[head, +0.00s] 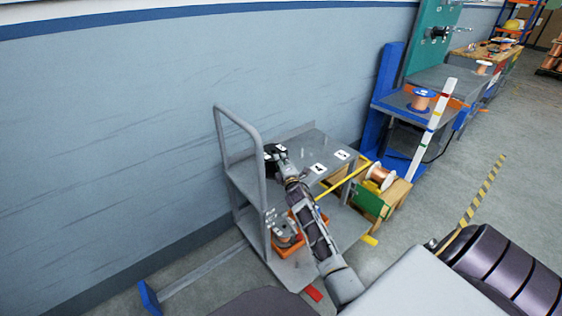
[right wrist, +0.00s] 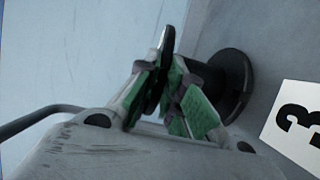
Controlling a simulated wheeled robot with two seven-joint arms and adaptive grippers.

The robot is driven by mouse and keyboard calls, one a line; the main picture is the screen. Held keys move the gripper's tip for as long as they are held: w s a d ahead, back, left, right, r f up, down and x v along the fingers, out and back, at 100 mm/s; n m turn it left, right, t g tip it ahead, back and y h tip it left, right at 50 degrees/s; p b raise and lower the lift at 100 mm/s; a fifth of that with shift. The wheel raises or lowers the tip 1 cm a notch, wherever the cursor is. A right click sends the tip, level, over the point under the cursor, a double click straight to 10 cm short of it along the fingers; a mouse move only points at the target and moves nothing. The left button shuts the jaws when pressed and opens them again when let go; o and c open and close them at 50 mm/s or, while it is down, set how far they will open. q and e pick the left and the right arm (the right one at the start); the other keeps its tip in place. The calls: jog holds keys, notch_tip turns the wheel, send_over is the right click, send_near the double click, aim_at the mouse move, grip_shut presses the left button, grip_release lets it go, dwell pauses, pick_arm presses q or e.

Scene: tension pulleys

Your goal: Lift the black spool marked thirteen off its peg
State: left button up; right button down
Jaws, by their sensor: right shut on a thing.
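The black spool (head: 271,150) is at the wall-side left of the grey cart's top deck. In the right wrist view the spool (right wrist: 238,82) shows two black flanges, one close to the deck surface. My right gripper (head: 281,158) reaches it from the front. Its green-padded fingers (right wrist: 172,95) are shut on the spool between the flanges. A white label (right wrist: 297,125) with a black 3, cut off by the frame edge, lies beside it. The peg is hidden, and I cannot tell whether the spool is clear of the deck. My left gripper is not in view.
The cart (head: 328,142) has a tall rail (head: 219,140) at its left and more white labels (head: 318,169) on its deck. An orange bin (head: 286,238) sits on its lower shelf. A copper spool (head: 381,177) on a wooden crate stands to the right. The wall is close behind.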

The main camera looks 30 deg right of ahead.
jog(key=shift+r+p, duration=1.55)
jog(key=shift+r, duration=0.4)
dwell(2.1)
jog(key=shift+r+p, duration=1.4)
jog(key=shift+r, duration=0.15)
jog(key=shift+r, duration=0.2)
dwell(0.5)
jog(key=shift+r+p, duration=1.5)
jog(key=shift+r, duration=0.05)
